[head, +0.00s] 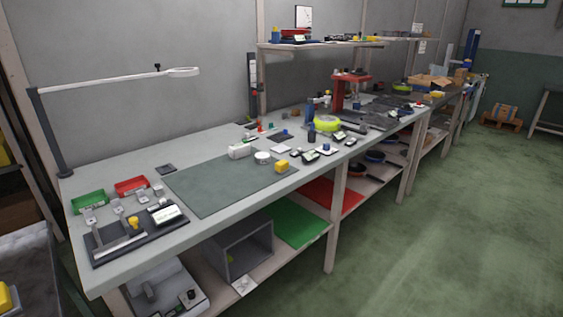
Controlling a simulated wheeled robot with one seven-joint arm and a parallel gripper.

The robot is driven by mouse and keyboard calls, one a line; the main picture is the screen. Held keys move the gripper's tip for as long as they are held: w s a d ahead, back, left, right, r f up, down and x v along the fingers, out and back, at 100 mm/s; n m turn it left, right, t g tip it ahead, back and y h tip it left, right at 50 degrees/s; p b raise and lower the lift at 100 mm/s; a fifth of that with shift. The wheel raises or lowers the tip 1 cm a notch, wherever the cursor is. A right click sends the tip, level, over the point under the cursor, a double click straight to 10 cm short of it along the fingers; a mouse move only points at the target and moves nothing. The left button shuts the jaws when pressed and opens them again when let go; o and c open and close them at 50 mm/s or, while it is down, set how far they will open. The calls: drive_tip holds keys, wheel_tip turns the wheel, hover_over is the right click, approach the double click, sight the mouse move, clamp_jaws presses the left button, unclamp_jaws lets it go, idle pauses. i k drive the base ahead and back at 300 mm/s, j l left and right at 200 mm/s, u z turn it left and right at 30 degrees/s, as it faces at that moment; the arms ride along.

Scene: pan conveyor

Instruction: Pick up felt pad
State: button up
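No item is clearly recognisable as the felt pad at this distance. A small thin dark grey square (166,169) lies flat on the long workbench (125,167), behind the left end of a large grey-green mat (210,185). Another dark flat piece (281,137) lies further along the bench, with a small blue item on it. I cannot tell whether either one is the felt pad. My gripper is not in view.
On the mat's right part are a white block (240,151), a white round item (262,158) and a yellow block (282,166). Green (89,202) and red (131,186) trays stand at left. A lamp (120,82) overhangs the bench. The floor at right is clear.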

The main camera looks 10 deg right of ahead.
sight(282, 167)
drive_tip(key=u, duration=0.5)
drive_tip(key=i+l+u, duration=0.2)
drive_tip(key=u, duration=0.15)
drive_tip(key=i+l+u, duration=0.15)
drive_tip(key=l+u, duration=0.2)
drive_tip(key=i+l+u, duration=0.1)
drive_tip(key=l+u, duration=0.55)
drive_tip(key=l, duration=0.2)
drive_tip(key=i+l+u, duration=0.1)
drive_tip(key=l, duration=1)
drive_tip(key=l+u, duration=0.1)
drive_tip(key=l, duration=1.05)
drive_tip(key=i, duration=0.05)
